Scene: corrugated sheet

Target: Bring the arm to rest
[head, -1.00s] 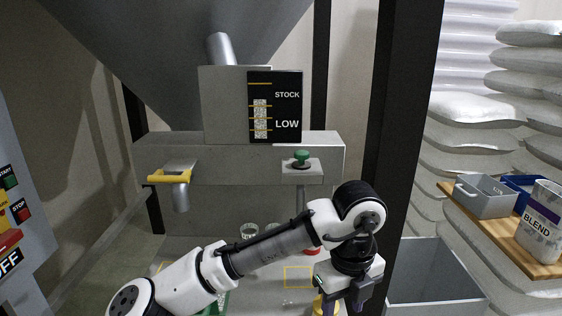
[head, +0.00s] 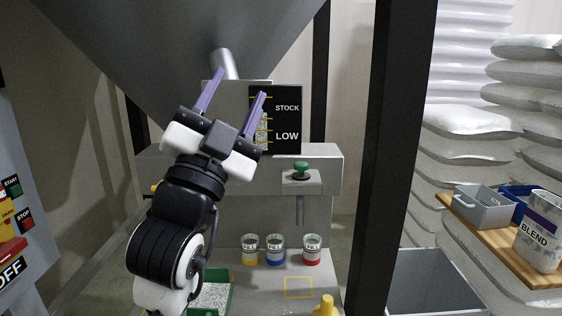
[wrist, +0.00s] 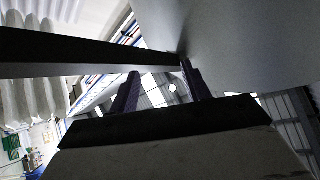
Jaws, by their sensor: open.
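My gripper (head: 232,92) is raised in front of the grey hopper machine in the head view, its two purple fingers pointing up and apart with nothing between them. My arm is folded upward at the left of centre and covers part of the machine and of the stock gauge. In the wrist view the two dark fingers (wrist: 160,88) are spread, with the roof structure and a lamp visible between them and beyond. No object is held.
The hopper (head: 190,40) hangs close above my gripper. A dark post (head: 385,150) stands to the right. Yellow, blue and red cups (head: 276,252) stand on the machine's ledge, near a green tray (head: 222,297). A grey bin (head: 432,283) and a wooden shelf (head: 500,245) are at right.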

